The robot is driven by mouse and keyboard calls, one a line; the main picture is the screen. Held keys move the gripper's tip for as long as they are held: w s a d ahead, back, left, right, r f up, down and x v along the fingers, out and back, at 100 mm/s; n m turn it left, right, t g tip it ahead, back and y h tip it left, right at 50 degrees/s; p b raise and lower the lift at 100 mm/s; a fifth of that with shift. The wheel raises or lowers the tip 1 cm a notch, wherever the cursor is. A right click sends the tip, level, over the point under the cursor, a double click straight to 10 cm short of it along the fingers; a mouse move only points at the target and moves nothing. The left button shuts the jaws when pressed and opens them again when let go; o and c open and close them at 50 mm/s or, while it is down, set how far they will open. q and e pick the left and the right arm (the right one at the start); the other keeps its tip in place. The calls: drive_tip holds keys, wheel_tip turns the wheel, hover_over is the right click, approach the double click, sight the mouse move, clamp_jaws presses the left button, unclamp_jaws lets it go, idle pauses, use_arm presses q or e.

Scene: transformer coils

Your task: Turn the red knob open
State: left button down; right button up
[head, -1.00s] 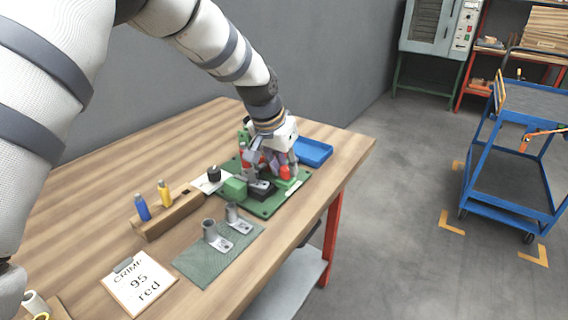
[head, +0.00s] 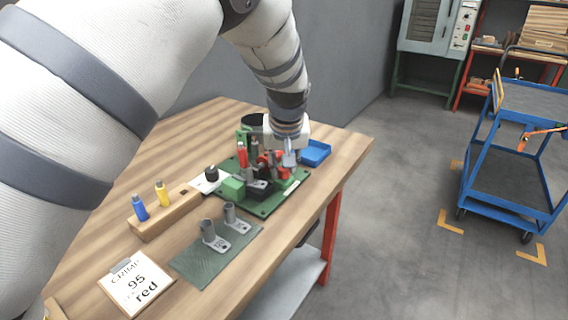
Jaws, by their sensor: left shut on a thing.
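The green-based press (head: 262,208) stands towards the far right of the wooden bench, with red and black parts on it. The red knob (head: 284,173) is a small red patch at the press's right side, largely covered by my gripper. My left gripper (head: 289,160) reaches down from above at the press's right side. It is shut on the red knob, though the contact itself is small and partly hidden. My right gripper is not in view.
A blue tray (head: 316,152) lies right behind the press. A wooden block (head: 160,216) with blue and yellow bottles, a green mat (head: 205,262) with two metal lugs, and a "CRIMP 95 red" card (head: 136,284) lie nearer. A blue cart (head: 508,190) stands on the floor.

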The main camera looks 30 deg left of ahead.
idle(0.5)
use_arm(q)
drive_tip(key=c, duration=1.4)
unclamp_jaws()
drive_tip(key=shift+o, duration=0.2)
drive_tip(key=v, duration=1.2)
drive_tip(key=shift+w+d, duration=0.1)
